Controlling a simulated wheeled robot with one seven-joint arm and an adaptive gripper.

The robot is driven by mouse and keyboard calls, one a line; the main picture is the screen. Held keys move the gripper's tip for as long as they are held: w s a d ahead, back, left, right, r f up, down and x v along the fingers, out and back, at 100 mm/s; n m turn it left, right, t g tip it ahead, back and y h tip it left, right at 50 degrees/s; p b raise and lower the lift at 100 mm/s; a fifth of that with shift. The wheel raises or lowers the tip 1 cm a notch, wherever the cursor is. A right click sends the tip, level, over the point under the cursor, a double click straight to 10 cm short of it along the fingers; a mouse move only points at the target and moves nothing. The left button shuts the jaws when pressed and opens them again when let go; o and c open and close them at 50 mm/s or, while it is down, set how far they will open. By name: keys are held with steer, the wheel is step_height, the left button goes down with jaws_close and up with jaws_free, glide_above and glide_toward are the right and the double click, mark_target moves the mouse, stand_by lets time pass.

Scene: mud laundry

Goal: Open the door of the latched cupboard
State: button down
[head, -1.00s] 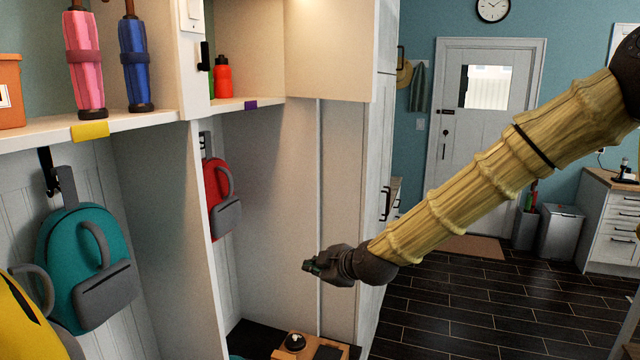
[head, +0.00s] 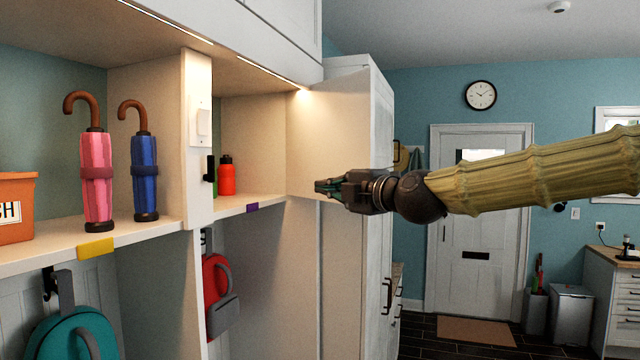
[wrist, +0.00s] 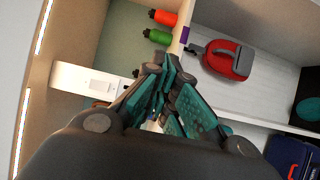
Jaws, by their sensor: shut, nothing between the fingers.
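A tall white cupboard (head: 352,250) stands at the end of the open cubbies. Its front is seen edge-on, with a dark upper handle (head: 396,153) and a dark lower handle (head: 387,292). Any latch on it cannot be made out, and the doors look closed. My gripper (head: 318,187) is shut and empty, pointing left in front of the cupboard's side panel, near shelf height. It is apart from both handles. In the wrist view my gripper (wrist: 160,76) has its fingers together, toward the cubby divider; no cupboard handle shows there.
The shelf holds a pink umbrella (head: 96,180), a blue umbrella (head: 144,178) and a red bottle (head: 226,176). A white switch plate (head: 203,125) is on the divider. A red backpack (head: 217,290) hangs below.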

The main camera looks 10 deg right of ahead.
steer(key=w, duration=0.9)
steer(key=shift+w+a, duration=0.15)
steer(key=shift+w, duration=0.1)
stand_by(1.3)
steer(key=shift+s, duration=0.1)
steer(key=shift+f, duration=0.1)
